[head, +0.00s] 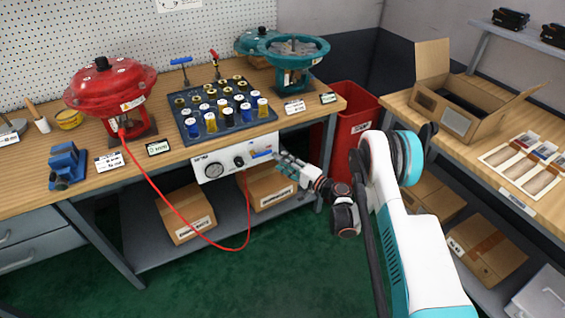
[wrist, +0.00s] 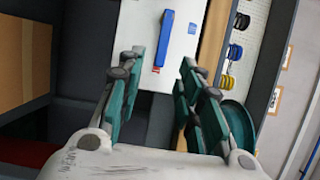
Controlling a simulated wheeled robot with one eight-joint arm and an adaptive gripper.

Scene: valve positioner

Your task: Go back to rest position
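My gripper (head: 287,162) is at the right end of the white control panel (head: 225,163) under the bench top, with my arm reaching in from the right. In the wrist view my gripper (wrist: 160,72) has its fingers spread apart with nothing between them. The blue lever (head: 262,154) on the panel is just left of the fingertips. In the wrist view the blue lever (wrist: 164,40) appears beyond the fingertips, apparently not touched. The panel's contact with the fingers cannot be judged.
A red valve actuator (head: 108,88) stands on the workbench, its red hose (head: 185,215) looping to the panel. A tray of fittings (head: 222,108) and a teal valve (head: 293,52) are also there. A red bin (head: 352,125) stands behind my arm; a side table (head: 540,195) is right.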

